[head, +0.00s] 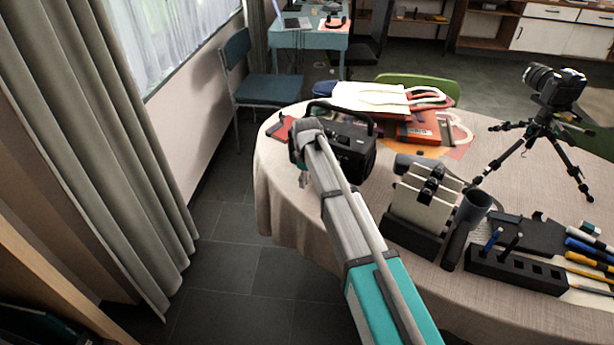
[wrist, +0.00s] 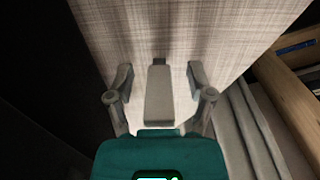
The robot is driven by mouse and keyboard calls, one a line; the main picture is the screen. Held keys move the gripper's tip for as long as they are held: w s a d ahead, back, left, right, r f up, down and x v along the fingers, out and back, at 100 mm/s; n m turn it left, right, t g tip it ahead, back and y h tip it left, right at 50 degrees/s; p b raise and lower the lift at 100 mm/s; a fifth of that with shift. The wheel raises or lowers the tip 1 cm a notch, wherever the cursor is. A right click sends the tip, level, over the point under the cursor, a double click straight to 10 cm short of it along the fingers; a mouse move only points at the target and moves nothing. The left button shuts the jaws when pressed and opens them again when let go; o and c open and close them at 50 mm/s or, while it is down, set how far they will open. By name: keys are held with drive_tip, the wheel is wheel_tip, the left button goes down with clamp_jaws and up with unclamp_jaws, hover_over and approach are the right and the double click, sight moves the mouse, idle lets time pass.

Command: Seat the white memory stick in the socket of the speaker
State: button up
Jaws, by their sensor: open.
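The memory stick (wrist: 159,95) shows in the wrist view as a pale grey-white block with a dark tip at its far end. It lies between the two fingers of my open gripper (wrist: 159,78), with a gap on each side. I cannot tell what the stick rests on. In the head view my gripper (head: 303,178) is at the left edge of the table, beside the black speaker (head: 352,148). The stick is not clear there. My arm hides part of the speaker, and I cannot make out its socket.
The round table (head: 272,185) has a beige cloth. A toaster-like stand (head: 425,200), a pen holder (head: 515,268) and a camera tripod (head: 540,135) stand to the right. Floor is free at left.

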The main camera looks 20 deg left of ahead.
clamp_jaws()
idle(0.3)
drive_tip(key=shift+r, duration=0.1)
wheel_tip(320, 180, up, 2)
drive_tip(key=p, duration=0.2)
drive_tip(key=shift+r+p, duration=0.25)
drive_tip(key=shift+p, duration=0.15)
drive_tip(key=s+d+r+p, duration=0.7)
drive_tip(key=s+r+p, duration=0.3)
drive_tip(key=s, duration=0.1)
drive_tip(key=shift+s+d+r, duration=0.15)
drive_tip(key=shift+s+d, duration=0.2)
idle(0.4)
drive_tip(key=shift+r+p, duration=1)
drive_tip(key=shift+p, duration=0.15)
